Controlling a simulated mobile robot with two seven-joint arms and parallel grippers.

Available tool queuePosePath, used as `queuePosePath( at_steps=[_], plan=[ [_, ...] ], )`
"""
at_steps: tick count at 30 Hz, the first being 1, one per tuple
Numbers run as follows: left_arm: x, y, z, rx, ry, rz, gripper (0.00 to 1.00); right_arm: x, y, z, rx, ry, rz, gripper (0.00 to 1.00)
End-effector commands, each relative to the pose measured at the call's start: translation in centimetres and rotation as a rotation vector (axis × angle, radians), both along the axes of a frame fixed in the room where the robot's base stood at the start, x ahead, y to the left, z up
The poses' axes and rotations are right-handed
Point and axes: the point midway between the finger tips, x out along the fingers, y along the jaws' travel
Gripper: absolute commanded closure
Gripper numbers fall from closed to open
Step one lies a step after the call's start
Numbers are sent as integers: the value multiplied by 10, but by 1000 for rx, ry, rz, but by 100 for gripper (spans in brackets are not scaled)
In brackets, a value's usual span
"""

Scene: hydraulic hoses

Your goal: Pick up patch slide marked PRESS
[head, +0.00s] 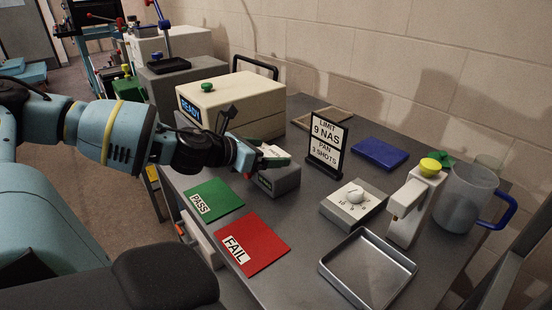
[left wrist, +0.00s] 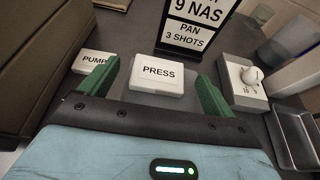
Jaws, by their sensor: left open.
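The white patch slide marked PRESS (left wrist: 157,76) is in the left wrist view, between the two green fingers of my left gripper (left wrist: 158,74). A gap shows between the slide and the right finger; on the left side the gap is narrower. A second white slide marked PUMP (left wrist: 94,62) is just left of it, partly behind the left finger. In the head view my left gripper (head: 265,158) is over a grey block (head: 280,182), and its fingers mostly hide the slides. The gripper is open and holds nothing. My right gripper is out of view.
A sign reading LIMIT 9 NAS (head: 327,146) stands close to the right. A beige READY box (head: 238,103) is behind the gripper. Green PASS (head: 213,199) and red FAIL (head: 253,243) mats lie in front. A dial box (head: 353,204) and metal tray (head: 368,270) are farther right.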

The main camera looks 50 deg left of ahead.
Motion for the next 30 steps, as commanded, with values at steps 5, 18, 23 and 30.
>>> queuePosePath(
  at_steps=[5, 18, 23, 30],
  plan=[
    [11, 0, -11, 3, 6, 0, 11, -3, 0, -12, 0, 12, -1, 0],
    [22, -2, -9, 1, -1, 0, 11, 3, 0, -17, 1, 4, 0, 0],
    [22, -2, -9, 1, -1, 0, 20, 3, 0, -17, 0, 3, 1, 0],
    [21, -2, -9, 1, -1, 0, 52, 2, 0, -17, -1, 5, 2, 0]
  ],
)
